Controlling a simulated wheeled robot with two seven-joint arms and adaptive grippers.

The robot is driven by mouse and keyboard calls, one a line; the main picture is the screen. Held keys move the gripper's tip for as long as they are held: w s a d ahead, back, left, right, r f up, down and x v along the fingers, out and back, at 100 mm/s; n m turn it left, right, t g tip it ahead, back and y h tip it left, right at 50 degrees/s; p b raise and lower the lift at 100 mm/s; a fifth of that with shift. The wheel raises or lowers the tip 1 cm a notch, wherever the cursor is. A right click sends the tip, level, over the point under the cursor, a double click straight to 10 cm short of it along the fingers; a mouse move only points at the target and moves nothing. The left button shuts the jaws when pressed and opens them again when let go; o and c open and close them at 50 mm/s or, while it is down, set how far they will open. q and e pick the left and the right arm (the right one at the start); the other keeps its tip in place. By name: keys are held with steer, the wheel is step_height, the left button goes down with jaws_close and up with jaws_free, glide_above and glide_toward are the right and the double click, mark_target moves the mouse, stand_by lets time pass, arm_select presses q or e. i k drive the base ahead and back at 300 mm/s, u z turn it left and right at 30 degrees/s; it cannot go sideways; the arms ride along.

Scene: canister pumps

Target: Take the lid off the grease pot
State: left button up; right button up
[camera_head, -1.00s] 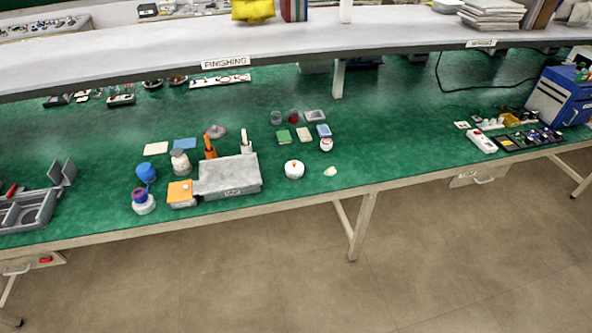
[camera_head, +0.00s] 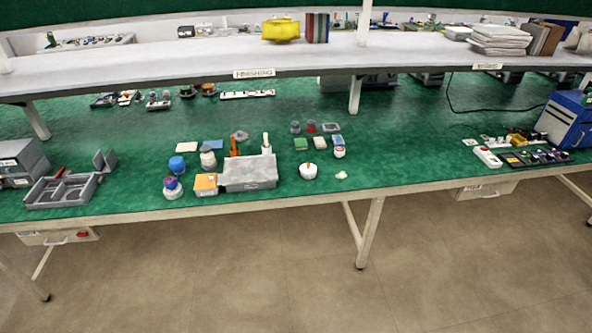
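A small round white pot (camera_head: 308,172) with a small knob or tip on top stands upright near the front edge of the green bench. It looks like the grease pot, but no label on it is readable. Its top appears covered; the seam of a lid is too small to see. A smaller white round pot with a red mark (camera_head: 339,152) stands behind it to the right. A white pot with a blue and red top (camera_head: 172,187) stands further left. Neither of my grippers is in view.
A grey box (camera_head: 249,173) stands left of the white pot, with an orange-topped box (camera_head: 206,184) beside it. A small pale lump (camera_head: 341,175) lies to the right. A shelf (camera_head: 200,62) overhangs the back.

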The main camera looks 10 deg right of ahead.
mark_target(306, 168)
steer(key=u, duration=0.65)
steer(key=i, duration=0.8)
steer(key=u, duration=0.5)
